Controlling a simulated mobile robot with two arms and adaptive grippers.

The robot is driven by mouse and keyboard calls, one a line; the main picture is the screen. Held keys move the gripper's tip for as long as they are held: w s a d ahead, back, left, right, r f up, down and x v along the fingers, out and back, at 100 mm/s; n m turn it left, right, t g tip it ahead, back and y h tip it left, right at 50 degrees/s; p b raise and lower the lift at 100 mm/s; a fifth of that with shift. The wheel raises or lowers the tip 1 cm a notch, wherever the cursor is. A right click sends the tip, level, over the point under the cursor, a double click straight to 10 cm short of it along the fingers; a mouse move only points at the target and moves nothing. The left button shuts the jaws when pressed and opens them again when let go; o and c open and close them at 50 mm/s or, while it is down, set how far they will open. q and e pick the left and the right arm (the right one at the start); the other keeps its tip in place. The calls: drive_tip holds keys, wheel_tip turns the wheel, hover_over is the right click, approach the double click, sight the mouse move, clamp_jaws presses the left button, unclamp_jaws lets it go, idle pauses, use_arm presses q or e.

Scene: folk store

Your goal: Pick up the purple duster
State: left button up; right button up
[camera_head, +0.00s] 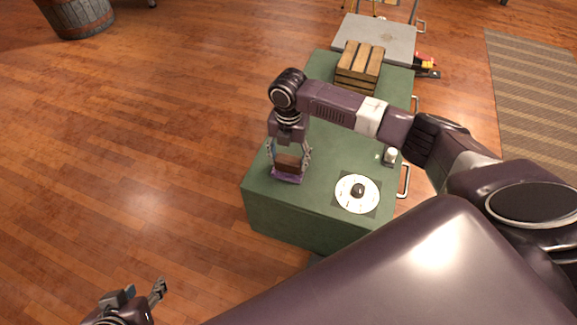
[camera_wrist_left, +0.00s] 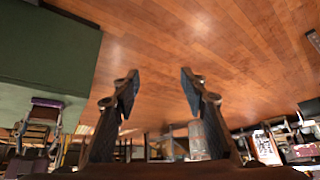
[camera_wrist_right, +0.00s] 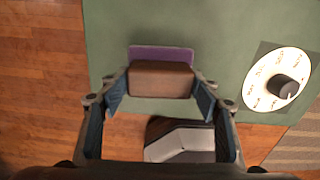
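The purple duster (camera_head: 287,176) has a brown block on a purple pad and lies near the left edge of the green cabinet top (camera_head: 330,150). In the right wrist view, its brown block (camera_wrist_right: 160,79) sits between my right fingertips, with the purple pad (camera_wrist_right: 160,53) beyond. My right gripper (camera_head: 290,155) points down over the duster, its fingers spread on either side. Small gaps seem to remain between the fingers and the block. My left gripper (camera_head: 140,292) is open and empty, low over the wooden floor; its spread fingers also show in the left wrist view (camera_wrist_left: 160,92).
A round white dial (camera_head: 357,193) with a black knob lies to the right of the duster. A small pale object (camera_head: 390,157) stands near the right edge. A wooden crate (camera_head: 360,66) is at the far end. A barrel (camera_head: 77,15) stands at upper left. The floor at left is clear.

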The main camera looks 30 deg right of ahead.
drive_tip(key=c, duration=0.5)
drive_tip(key=shift+r, duration=0.1)
wheel_tip(320, 180, up, 5)
drive_tip(key=shift+w+f+p, duration=0.1)
drive_tip(key=shift+f+p, duration=0.1)
drive_tip(key=shift+p, duration=0.65)
use_arm(q)
drive_tip(key=s+a+g+p, duration=0.2)
drive_tip(key=s+g, duration=0.2)
drive_tip(key=s, duration=0.3)
use_arm(e)
wheel_tip(320, 180, up, 7)
use_arm(q)
drive_tip(key=s+p+x, duration=0.1)
drive_tip(key=x, duration=0.7)
drive_tip(key=shift+a+f+y+p, duration=0.2)
drive_tip(key=shift+f+y+p, duration=0.1)
drive_tip(key=shift+y+p, duration=0.1)
use_arm(e)
wheel_tip(320, 180, up, 8)
hover_over(288, 158)
drive_tip(key=shift+r, duration=0.15)
